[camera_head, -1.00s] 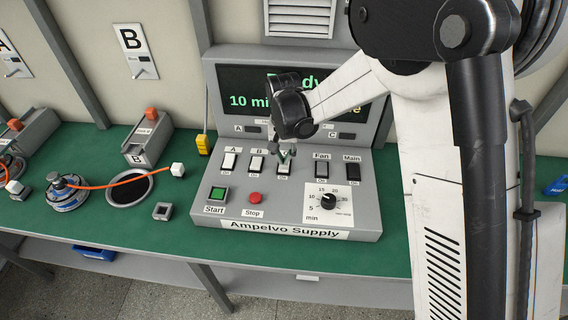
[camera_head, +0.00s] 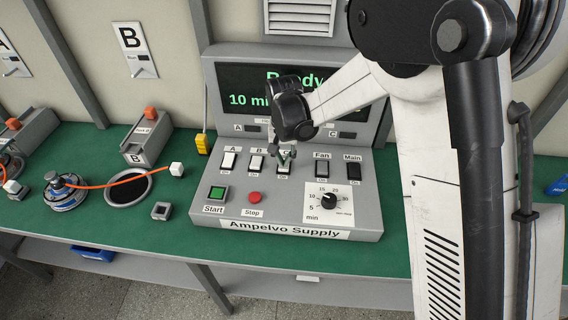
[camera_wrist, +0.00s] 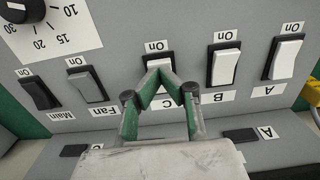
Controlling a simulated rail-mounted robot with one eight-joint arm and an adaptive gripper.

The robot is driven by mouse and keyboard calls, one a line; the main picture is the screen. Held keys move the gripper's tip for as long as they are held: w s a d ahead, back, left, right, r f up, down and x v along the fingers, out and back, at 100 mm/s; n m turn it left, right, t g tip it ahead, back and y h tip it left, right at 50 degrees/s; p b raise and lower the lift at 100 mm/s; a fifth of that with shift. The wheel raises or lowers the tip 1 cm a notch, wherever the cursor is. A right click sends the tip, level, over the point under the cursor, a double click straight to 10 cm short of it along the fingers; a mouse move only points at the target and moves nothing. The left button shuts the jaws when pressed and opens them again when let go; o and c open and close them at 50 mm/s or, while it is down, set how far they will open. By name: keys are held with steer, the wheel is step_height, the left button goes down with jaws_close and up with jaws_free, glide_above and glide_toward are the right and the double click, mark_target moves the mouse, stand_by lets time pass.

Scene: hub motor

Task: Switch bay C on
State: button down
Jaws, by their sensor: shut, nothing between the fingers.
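The bay C switch (camera_wrist: 158,66) is a white rocker in a black frame, third from the right in the wrist view, which shows the panel upside down. My gripper (camera_wrist: 159,76) has its green fingertips together over this rocker and hides much of it. I cannot tell whether they touch it, or which way the rocker is tipped. In the head view the C switch (camera_head: 284,168) sits below my gripper (camera_head: 285,158), on the grey Ampelvo Supply console (camera_head: 350,228). The console's screen (camera_head: 240,84) shows green text that looks like "Ready", partly hidden by my arm.
White rockers B (camera_wrist: 224,66) and A (camera_wrist: 284,58) stand on one side of C, the Fan switch (camera_wrist: 87,84) and black Main switch (camera_wrist: 40,93) on the other. Start (camera_head: 217,193), Stop (camera_head: 255,197) and a dial (camera_head: 328,201) lie nearer the console's front.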

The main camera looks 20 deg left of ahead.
steer(key=shift+f+b, duration=0.6)
steer(key=shift+f, duration=0.15)
stand_by(0.3)
steer(key=shift+r, duration=0.1)
steer(key=shift+r+p, duration=1.3)
steer(key=shift+r, duration=2.15)
